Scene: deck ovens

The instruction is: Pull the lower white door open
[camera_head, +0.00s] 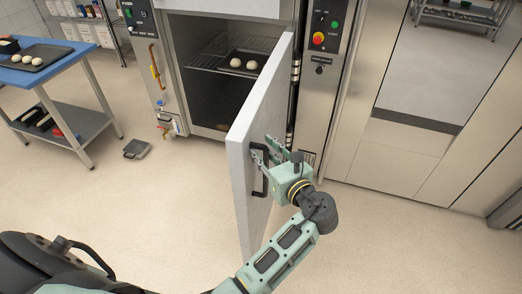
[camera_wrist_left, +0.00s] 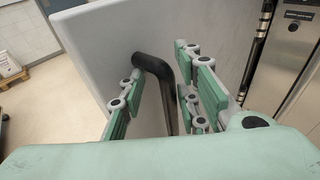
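The lower white door (camera_head: 262,122) stands swung well out from the oven, hinged on its right side, with the oven chamber (camera_head: 205,90) showing behind it. Its black bar handle (camera_head: 264,184) is on the face towards my left arm. My left gripper (camera_head: 267,150) is at the handle. In the left wrist view its two green fingers (camera_wrist_left: 158,100) are spread, one on each side of the handle (camera_wrist_left: 153,66), with gaps visible between them and the bar. The white door (camera_wrist_left: 110,50) fills much of that view. My right gripper is not in view.
A wire rack (camera_head: 215,63) with dough balls is inside the oven. A blue table (camera_head: 60,65) with a dark tray stands at left. A small grey object (camera_head: 136,148) lies on the floor. Steel cabinets (camera_head: 400,150) line the right.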

